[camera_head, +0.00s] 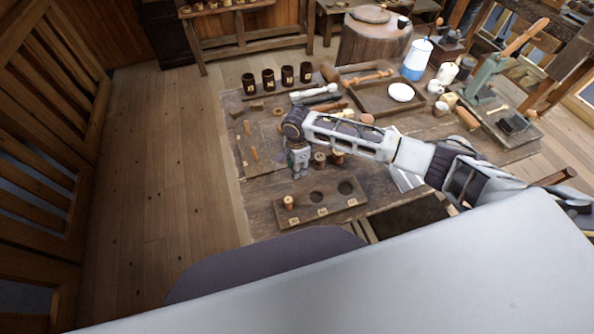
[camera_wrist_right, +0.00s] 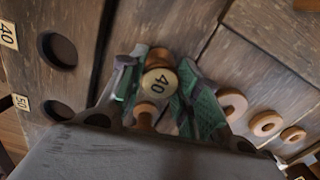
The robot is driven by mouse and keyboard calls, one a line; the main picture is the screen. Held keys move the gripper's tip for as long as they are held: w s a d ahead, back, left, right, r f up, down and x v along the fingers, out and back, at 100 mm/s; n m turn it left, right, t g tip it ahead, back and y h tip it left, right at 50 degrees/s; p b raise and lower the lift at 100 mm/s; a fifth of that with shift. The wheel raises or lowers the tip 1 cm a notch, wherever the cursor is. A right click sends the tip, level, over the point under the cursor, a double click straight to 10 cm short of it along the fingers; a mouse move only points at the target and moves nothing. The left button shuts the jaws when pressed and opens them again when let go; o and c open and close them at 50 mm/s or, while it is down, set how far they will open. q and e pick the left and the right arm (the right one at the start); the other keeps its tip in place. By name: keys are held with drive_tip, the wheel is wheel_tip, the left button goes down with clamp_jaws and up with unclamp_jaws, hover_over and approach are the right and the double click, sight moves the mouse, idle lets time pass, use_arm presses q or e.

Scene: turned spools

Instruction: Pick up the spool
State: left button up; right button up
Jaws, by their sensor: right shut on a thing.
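My right gripper (camera_head: 299,172) points down over the workbench, just behind a wooden board with holes (camera_head: 330,213). In the right wrist view its green-padded fingers (camera_wrist_right: 170,98) are shut on a turned wooden spool (camera_wrist_right: 159,80) whose round top reads 40. I cannot tell whether the held spool touches the bench. In the head view the fingers mostly hide it. The board also shows in the wrist view (camera_wrist_right: 85,25), with two empty holes labelled 40 and 50. A small spool or peg (camera_head: 289,203) stands at the board's left end. My left gripper is not in view.
Several other spools stand right of the gripper, one nearest it (camera_head: 320,160). Behind are dark labelled cups (camera_head: 268,79), a wooden tray (camera_head: 375,105) with a white dish (camera_head: 401,92), and a blue-and-white container (camera_head: 416,62). A board with pegs (camera_head: 258,165) lies left.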

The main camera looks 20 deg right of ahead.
drive_tip(key=shift+r, duration=0.1)
drive_tip(key=shift+r, duration=4.9)
